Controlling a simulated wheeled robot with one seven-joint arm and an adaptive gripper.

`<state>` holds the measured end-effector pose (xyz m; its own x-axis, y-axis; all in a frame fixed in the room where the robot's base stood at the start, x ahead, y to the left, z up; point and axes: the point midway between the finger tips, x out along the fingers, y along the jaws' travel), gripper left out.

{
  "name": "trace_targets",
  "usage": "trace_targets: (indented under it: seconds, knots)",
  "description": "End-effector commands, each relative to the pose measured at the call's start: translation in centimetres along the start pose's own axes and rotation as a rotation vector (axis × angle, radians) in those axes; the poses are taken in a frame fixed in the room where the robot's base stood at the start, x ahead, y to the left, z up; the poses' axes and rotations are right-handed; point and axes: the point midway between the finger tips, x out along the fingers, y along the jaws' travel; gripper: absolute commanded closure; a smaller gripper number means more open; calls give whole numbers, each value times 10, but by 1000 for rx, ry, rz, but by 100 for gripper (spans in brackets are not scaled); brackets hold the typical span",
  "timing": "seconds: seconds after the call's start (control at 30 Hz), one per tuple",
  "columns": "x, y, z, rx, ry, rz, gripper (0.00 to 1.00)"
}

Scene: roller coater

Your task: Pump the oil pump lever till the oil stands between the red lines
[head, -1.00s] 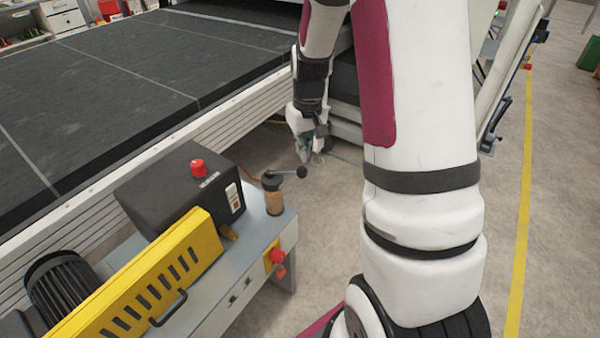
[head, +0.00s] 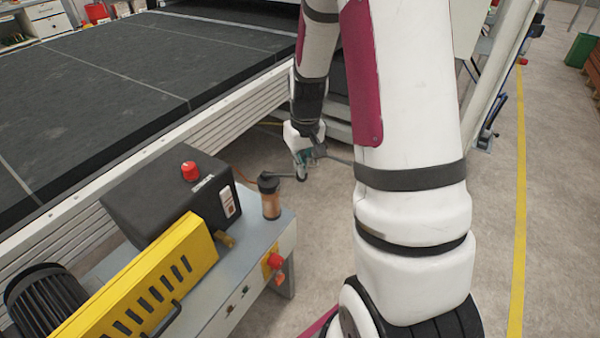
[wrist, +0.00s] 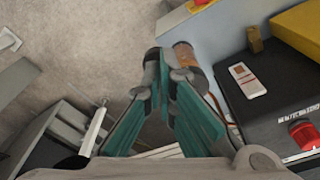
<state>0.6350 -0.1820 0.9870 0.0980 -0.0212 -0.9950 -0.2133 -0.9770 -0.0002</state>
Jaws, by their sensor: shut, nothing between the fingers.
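The oil pump is a small brownish cylinder (head: 271,205) with a dark cap, standing on the end of the grey machine bench. Its dark lever (head: 283,175) sticks out to the right and ends in a round knob (head: 301,178). My gripper (head: 302,168) is shut and empty, with its tips at or just above the knob; I cannot tell whether they touch. In the wrist view the teal fingers (wrist: 167,80) are together, and the pump's brownish body (wrist: 184,52) shows just beyond the tips, partly hidden. The oil level and red lines cannot be made out.
A black box with a red button (head: 190,171) and a yellow guard (head: 160,275) stand left of the pump. A red stop button (head: 275,261) is on the bench end. The wide dark conveyor (head: 130,85) lies behind.

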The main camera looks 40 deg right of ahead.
Motion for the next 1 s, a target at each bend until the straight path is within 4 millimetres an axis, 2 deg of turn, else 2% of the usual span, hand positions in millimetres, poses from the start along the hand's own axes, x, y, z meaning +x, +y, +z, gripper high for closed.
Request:
trace_targets:
  seconds: [0.17, 0.53, 1.0]
  knots:
    - [7, 0, 0, 0, -1, 0, 100]
    - [43, 0, 4, 1, -1, 0, 100]
    - [43, 0, 6, 0, -1, 0, 100]
